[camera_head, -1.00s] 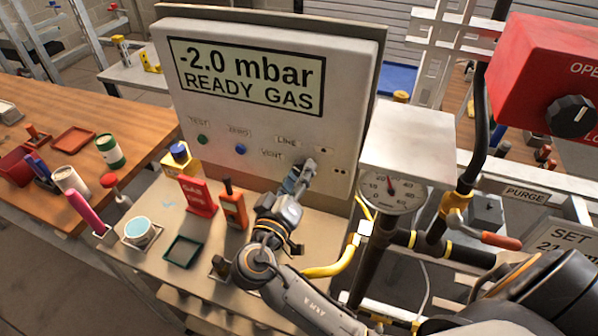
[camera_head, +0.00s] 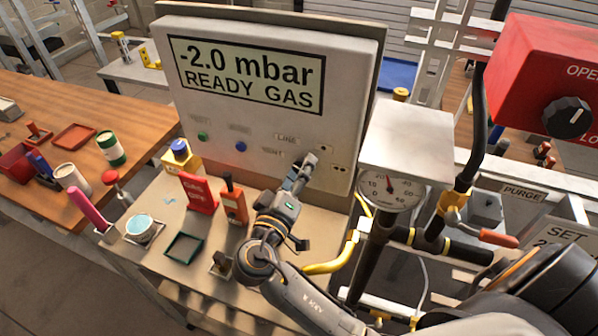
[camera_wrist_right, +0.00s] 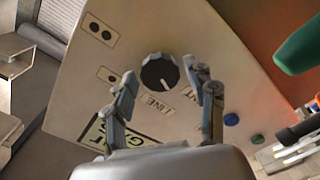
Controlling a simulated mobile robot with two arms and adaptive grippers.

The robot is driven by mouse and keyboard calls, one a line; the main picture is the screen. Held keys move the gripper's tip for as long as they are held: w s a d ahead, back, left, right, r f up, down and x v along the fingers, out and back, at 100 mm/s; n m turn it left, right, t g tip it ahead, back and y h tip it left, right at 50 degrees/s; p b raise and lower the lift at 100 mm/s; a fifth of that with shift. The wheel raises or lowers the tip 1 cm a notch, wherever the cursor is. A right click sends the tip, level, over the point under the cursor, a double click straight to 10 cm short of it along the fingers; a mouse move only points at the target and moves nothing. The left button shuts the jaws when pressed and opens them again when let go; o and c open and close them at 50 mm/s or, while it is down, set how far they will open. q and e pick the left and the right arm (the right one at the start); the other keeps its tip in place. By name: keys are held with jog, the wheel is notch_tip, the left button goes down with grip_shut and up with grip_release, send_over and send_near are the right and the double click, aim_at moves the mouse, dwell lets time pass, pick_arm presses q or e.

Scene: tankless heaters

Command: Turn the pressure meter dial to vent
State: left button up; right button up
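The pressure meter (camera_head: 345,75) is a pale panel whose screen reads "-2.0 mbar READY GAS". Its black round dial (camera_wrist_right: 158,70) shows in the right wrist view, with its white mark pointing toward the LINE label (camera_wrist_right: 158,106). My right gripper (camera_wrist_right: 167,85) is open, with one finger on each side of the dial as seen from the wrist. I cannot tell whether the fingers touch it. In the head view my right gripper (camera_head: 298,178) covers most of the dial. My left gripper is not in view.
A bench (camera_head: 150,262) below the panel holds a red stand (camera_head: 198,193), an orange handheld device (camera_head: 234,205) and a green tray (camera_head: 184,248). A gauge (camera_head: 390,190) and pipes stand close on the right. A red box (camera_head: 550,75) with a knob is at upper right.

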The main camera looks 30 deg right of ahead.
jog(key=shift+s+a, duration=0.1)
jog(key=v, duration=1.1)
jog(key=shift+s+a, duration=0.3)
